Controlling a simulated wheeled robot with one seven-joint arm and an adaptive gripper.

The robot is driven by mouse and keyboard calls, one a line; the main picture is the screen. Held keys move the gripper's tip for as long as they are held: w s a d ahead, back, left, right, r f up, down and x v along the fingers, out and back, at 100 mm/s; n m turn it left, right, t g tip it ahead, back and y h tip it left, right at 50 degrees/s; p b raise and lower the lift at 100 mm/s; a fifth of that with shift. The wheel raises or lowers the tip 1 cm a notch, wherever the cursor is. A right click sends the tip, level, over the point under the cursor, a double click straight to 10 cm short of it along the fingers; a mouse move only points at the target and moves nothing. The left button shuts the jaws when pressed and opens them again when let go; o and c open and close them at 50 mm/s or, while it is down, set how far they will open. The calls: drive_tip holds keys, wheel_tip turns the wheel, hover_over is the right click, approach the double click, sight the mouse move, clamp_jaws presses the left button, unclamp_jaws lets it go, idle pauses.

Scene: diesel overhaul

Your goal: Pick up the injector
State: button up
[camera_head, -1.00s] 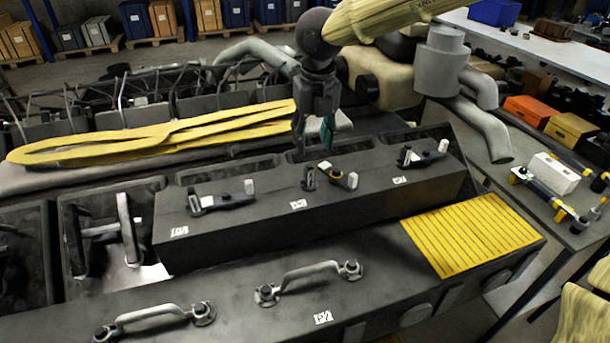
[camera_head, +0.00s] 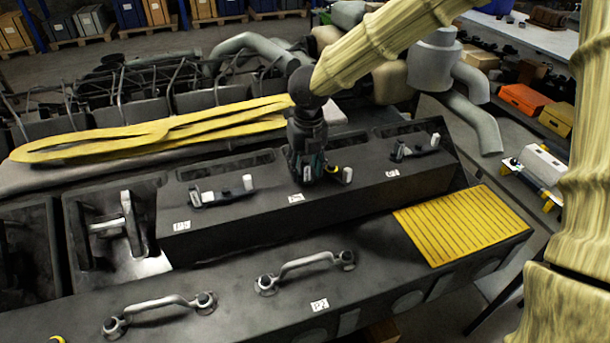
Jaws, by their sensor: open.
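My gripper (camera_head: 309,177) points down onto the top of the long dark engine block (camera_head: 270,222). It is at the middle clamp assembly (camera_head: 346,175), which has a pale upright piece and a bit of yellow. The gripper hides the left part of this assembly. I cannot tell whether the fingers touch it or stand around a part of it. Similar assemblies with pale upright pieces sit at the left (camera_head: 222,192) and right (camera_head: 415,149) of the block. Which part is the injector cannot be told clearly. My gripper is open.
Two metal handles (camera_head: 160,309) (camera_head: 306,264) stand up from the front ledge. A yellow ribbed mat (camera_head: 463,223) lies at its right end. Yellow straps (camera_head: 150,135) lie behind the block. A side table holding a white box (camera_head: 543,164) stands at the right.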

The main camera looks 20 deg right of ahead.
drive_tip(key=shift+s+d, duration=0.1)
drive_tip(key=shift+s, duration=0.05)
drive_tip(key=shift+c, duration=0.2)
clamp_jaws()
wheel_tip(320, 180, up, 9)
drive_tip(key=b, duration=0.2)
drive_tip(key=shift+r+b, duration=0.1)
drive_tip(key=shift+b, duration=0.25)
drive_tip(key=shift+r+p, duration=0.5)
drive_tip(key=shift+r, duration=0.45)
